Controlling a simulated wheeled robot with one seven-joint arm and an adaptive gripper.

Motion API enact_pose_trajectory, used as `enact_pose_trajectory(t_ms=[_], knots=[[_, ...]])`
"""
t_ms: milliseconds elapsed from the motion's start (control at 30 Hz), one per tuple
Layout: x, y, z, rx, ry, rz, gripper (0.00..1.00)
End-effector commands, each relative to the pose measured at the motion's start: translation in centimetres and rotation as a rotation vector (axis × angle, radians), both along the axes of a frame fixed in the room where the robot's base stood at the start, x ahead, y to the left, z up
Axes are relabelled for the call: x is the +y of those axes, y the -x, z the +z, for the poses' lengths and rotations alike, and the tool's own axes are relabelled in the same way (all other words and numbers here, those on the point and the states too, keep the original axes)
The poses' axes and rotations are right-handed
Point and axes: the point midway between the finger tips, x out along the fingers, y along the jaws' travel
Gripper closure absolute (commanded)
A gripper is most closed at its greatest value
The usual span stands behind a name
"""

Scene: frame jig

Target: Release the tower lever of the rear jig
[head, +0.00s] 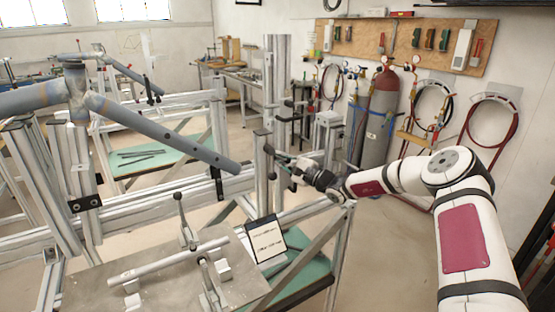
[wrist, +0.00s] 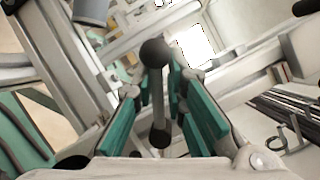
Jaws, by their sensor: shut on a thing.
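In the wrist view a lever (wrist: 158,100) with a black ball knob (wrist: 154,53) stands between the green finger pads of my gripper (wrist: 162,95). The pads are close on both sides of the rod and the gripper is shut on it. In the head view my gripper (head: 279,158) reaches in from the right to the upright metal tower (head: 263,185) of the frame jig. The held lever is mostly hidden there by the fingers. Whether its latch is engaged cannot be told.
A grey-blue tube frame (head: 170,128) extends from the left, its end near the tower. In front, a metal plate (head: 160,285) carries a clamp with an upright black-knobbed lever (head: 183,215). A small sign (head: 266,240) stands beside it. Gas cylinders (head: 380,120) stand behind my arm.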

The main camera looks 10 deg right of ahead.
Motion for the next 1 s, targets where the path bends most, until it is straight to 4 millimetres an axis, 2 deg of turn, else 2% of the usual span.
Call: enact_pose_trajectory(t_ms=[267,300,367,767,867,1000], knots=[[-0.4,-0.1,0.3,-0.006,0.000,-0.007,1.00],[-0.4,-0.1,0.3,-0.006,0.000,-0.007,0.83],[-0.4,-0.1,0.3,-0.006,0.001,-0.006,0.71],[-0.1,-0.1,0.0,-0.004,0.010,-0.003,0.71],[0.0,0.0,-0.2,-0.018,0.055,-0.002,0.71],[0.3,0.0,-1.0,-0.063,0.198,0.000,0.71]])
